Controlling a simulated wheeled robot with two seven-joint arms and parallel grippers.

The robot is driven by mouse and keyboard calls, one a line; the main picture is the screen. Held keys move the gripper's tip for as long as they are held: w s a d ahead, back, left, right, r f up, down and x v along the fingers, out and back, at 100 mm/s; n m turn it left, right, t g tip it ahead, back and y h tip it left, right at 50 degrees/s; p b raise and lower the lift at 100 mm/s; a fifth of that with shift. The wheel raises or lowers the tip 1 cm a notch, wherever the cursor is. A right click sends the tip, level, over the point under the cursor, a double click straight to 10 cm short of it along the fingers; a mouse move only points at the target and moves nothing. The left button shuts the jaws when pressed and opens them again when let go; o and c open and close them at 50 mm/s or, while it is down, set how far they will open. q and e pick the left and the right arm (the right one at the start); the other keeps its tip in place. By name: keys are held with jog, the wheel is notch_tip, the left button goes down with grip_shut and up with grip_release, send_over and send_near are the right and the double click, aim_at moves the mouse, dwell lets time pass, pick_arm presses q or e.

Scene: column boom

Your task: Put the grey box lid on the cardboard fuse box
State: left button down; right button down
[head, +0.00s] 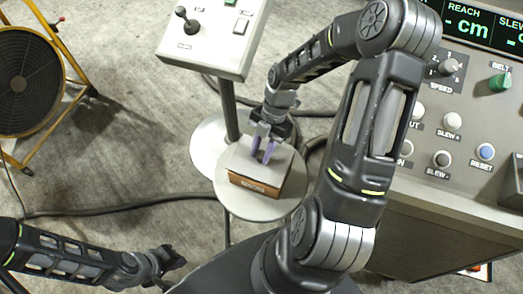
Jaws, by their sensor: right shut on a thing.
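The cardboard fuse box (258,187) is brown and stands on a small round table. The grey box lid (240,160) lies over its top and hides the inside. I cannot tell whether the lid is fully seated or just above the rim. My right gripper (263,154) comes down from above, its purple-tinted fingers shut on the lid near the middle. My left gripper (177,262) is low at the bottom of the head view, away from the box and the lid; its jaw opening is not clear.
The round table (240,208) has a narrow free rim around the box. A control box on a post (228,108) stands behind it. A large console (450,190) with knobs is at the right. A fan (20,85) in a yellow frame is at the far left; cables cross the floor.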

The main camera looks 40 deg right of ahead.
jog(key=shift+f, duration=0.25)
jog(key=shift+f+b, duration=0.4)
jog(key=shift+b, duration=0.1)
jog(key=c, duration=1)
grip_release()
jog(key=shift+c, duration=0.2)
jog(key=v, duration=0.8)
jog(key=shift+a+f, duration=0.1)
jog(key=shift+f, duration=0.05)
